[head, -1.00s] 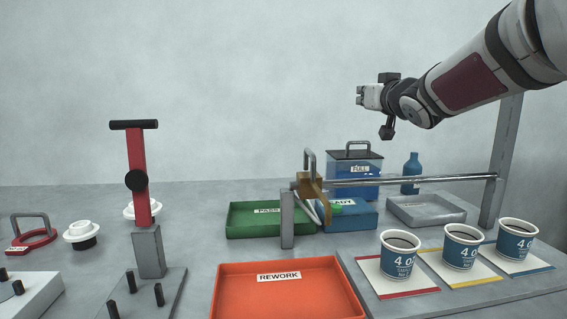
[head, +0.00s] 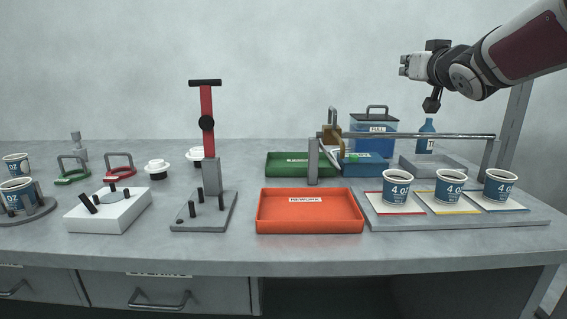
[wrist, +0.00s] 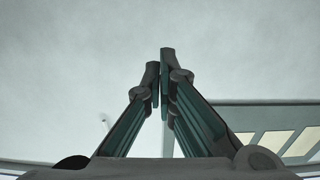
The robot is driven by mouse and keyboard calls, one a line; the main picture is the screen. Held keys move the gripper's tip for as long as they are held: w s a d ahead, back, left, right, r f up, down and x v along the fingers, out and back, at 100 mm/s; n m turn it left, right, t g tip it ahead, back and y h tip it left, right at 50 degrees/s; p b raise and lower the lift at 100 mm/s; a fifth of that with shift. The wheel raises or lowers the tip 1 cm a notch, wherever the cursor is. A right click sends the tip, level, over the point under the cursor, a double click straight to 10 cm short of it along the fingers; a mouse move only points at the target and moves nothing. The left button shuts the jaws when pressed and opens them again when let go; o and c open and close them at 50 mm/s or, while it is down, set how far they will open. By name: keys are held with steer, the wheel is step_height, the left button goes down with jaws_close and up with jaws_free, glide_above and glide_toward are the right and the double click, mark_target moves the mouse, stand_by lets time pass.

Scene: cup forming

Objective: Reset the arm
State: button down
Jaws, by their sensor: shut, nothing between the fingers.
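My arm reaches in from the upper right of the head view. My gripper (head: 404,66) points left, high above the bench and clear of everything on it. In the wrist view my gripper (wrist: 160,62) has its two fingers together with nothing between them. Behind the fingers the wrist view shows mostly plain pale wall.
Three filled cups (head: 397,187) stand on coloured mats at the right. An orange REWORK tray (head: 310,225) lies in the middle. A metal rail (head: 410,136) crosses behind the cups. A red-handled press (head: 208,130) stands left of centre. The air around my gripper is free.

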steer(key=s+a+f+m+g+h, duration=0.15)
steer(key=s+f+g, duration=0.35)
steer(key=s+f, duration=0.55)
steer(key=s+f+m+g+h, duration=0.15)
steer(key=s+f+g, duration=0.45)
steer(key=s, duration=0.7)
steer(key=s+a+f+n+g+y, duration=0.1)
steer(key=s+a+f+g, duration=0.15)
steer(key=s+f, duration=0.45)
steer(key=s+a+f+n+g+y, duration=0.1)
steer(key=s+a+f+g, duration=0.15)
steer(key=s, duration=0.95)
steer(key=s+a+f+n+g+y, duration=0.1)
steer(key=s+a+f+g, duration=0.2)
steer(key=s, duration=0.6)
step_height(320, 180, up, 36)
steer(key=t+p, duration=0.5)
steer(key=p, duration=3)
steer(key=shift+d, duration=0.35)
steer(key=shift+f, duration=0.1)
